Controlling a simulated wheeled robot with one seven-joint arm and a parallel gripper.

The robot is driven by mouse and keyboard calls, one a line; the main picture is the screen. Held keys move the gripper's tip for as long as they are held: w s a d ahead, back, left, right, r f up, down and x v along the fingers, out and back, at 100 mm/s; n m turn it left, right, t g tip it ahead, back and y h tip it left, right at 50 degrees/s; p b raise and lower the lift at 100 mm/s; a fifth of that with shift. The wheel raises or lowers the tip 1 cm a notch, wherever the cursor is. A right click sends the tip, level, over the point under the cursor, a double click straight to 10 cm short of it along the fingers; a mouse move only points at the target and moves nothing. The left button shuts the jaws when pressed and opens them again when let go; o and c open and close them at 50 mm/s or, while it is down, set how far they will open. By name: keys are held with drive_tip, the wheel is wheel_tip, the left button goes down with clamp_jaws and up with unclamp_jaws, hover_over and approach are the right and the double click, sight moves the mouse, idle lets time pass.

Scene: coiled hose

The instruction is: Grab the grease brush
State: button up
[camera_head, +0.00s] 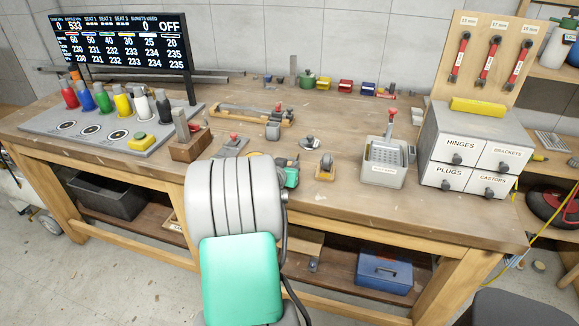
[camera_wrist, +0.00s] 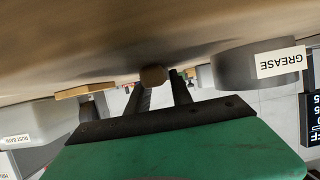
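My gripper (camera_head: 284,162) is low over the middle of the bench, partly hidden behind my own arm in the head view. In the wrist view, which is upside down, its two dark fingers (camera_wrist: 163,82) stand apart with a gap between them. A small brown rounded end (camera_wrist: 153,76) shows close to the fingertips; it may be the grease brush's handle, but I cannot tell. A grey round pot labelled GREASE (camera_wrist: 240,66) stands to the right of the fingers in the wrist view. I cannot make out the pot or a clear brush in the head view.
The rust bath tray (camera_head: 384,177) and a drawer cabinet (camera_head: 465,130) stand to the right. A small wooden block (camera_head: 325,174) is just right of my gripper. A wooden stand (camera_head: 190,148) and a panel with coloured bottles (camera_head: 60,125) are left. The bench's front right is clear.

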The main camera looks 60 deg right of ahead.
clamp_jaws()
drive_tip(key=shift+r, duration=0.15)
